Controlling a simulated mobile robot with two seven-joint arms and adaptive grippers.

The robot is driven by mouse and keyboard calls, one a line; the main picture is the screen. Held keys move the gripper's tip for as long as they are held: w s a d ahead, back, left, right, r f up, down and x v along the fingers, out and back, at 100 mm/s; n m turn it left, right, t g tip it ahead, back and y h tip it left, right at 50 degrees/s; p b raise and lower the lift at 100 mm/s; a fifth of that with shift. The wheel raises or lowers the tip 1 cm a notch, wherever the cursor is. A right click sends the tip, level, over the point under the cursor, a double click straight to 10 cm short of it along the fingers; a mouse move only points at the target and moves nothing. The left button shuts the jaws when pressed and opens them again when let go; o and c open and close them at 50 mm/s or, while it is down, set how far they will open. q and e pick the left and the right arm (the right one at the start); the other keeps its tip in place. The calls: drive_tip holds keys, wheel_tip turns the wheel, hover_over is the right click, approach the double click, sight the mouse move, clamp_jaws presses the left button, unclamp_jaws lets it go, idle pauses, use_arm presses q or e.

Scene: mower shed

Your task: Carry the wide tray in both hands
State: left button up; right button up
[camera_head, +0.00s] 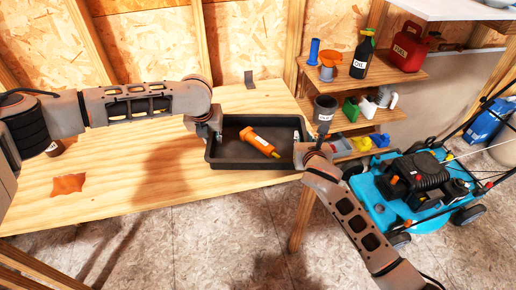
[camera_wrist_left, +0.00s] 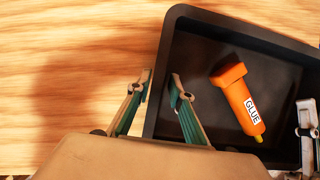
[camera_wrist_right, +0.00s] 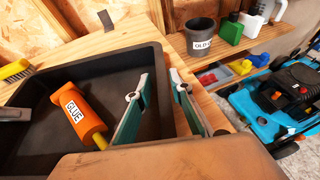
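The wide tray (camera_head: 240,164) is black and rectangular and sits on the wooden table near its right end. An orange glue bottle (camera_head: 258,142) lies tilted inside it; its GLUE label shows in the left wrist view (camera_wrist_left: 242,104). My left gripper (camera_wrist_left: 162,88) is at the tray's left wall, one finger outside and one inside, with a gap between the fingertips. My right gripper (camera_wrist_right: 158,84) straddles the right wall the same way, its fingers apart. Whether any finger touches the wall is hard to tell.
A wooden shelf unit (camera_head: 400,72) beyond the right end holds an oil bottle (camera_head: 362,55), a red fuel can (camera_head: 408,46) and a dark labelled pot (camera_head: 325,108). A blue mower (camera_head: 412,190) stands on the floor at right.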

drive_tip(key=shift+s+r, duration=0.2)
drive_tip(key=shift+s, duration=0.25)
use_arm(q)
drive_tip(key=v, duration=1.2)
use_arm(e)
drive_tip(key=v, duration=1.1)
drive_tip(key=shift+r, duration=0.1)
